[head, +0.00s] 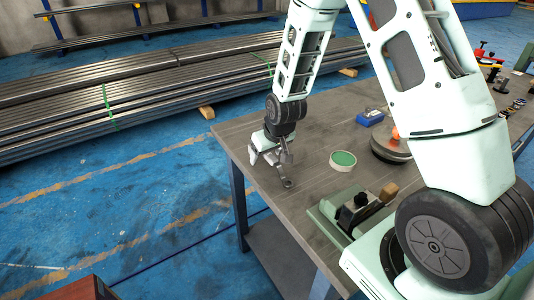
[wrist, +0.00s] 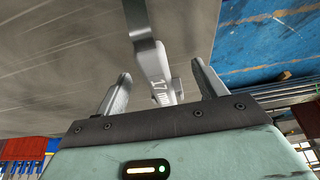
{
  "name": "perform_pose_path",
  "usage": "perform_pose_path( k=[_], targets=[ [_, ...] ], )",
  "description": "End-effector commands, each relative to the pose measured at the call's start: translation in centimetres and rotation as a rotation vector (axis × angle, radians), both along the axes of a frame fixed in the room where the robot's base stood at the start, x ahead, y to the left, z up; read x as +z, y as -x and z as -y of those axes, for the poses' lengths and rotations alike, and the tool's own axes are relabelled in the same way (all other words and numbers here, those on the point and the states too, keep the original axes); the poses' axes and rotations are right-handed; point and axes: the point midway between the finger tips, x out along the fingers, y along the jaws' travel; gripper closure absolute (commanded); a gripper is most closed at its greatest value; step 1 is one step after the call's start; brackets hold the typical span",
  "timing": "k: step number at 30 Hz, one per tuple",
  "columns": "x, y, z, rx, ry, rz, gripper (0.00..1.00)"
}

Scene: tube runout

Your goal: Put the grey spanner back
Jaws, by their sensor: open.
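The grey spanner (head: 287,174) is at the near left part of the workbench (head: 310,140), close to its left edge, with a ring end toward the camera. In the wrist view the spanner (wrist: 152,62) shows markings on its shank and runs up between my fingers. My gripper (head: 268,155) is at the spanner, with its fingers apart. In the wrist view my gripper (wrist: 162,88) has one finger on each side of the spanner, with visible gaps. Part of the spanner is hidden behind the gripper in the head view. I cannot tell whether it lies flat.
A round green-topped tin (head: 343,160), a blue box (head: 370,118) and grey discs (head: 391,147) stand on the bench. A green fixture (head: 352,212) with a wooden block is at the near side. Small tools (head: 493,75) lie far right. Stacked pipes (head: 130,95) lie left.

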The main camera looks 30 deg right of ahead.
Motion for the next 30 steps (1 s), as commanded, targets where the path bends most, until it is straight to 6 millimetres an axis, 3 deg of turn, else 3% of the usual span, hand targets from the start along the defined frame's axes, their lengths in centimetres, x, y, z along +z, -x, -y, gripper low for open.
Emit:
perform_pose_path(
  k=[30],
  targets=[
    [4.7, 1.9, 0.0, 0.000, 0.000, 0.000, 0.30]
  ],
)
